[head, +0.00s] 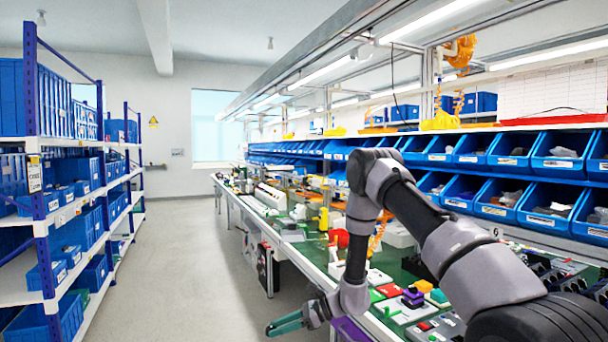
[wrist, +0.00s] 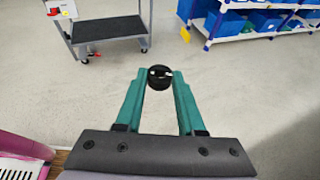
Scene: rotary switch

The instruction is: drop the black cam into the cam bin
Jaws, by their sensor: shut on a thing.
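In the wrist view the black cam (wrist: 160,77) is a small, dark, round piece with light marks on its face. It sits between the tips of the teal fingers of my gripper (wrist: 161,80), which is shut on it. In the head view my gripper (head: 284,323) hangs low over the aisle floor, left of the workbench's front edge. The cam cannot be made out there. I cannot tell which container is the cam bin; a purple object (head: 348,329) shows partly behind my arm at the bench edge.
The green-topped workbench (head: 389,274) holds several parts, with rows of blue bins (head: 505,148) behind it. Shelving (head: 50,222) stands at the left. The wrist view shows a grey cart (wrist: 108,29) and a pink container (wrist: 22,146) at the lower left. Floor between is clear.

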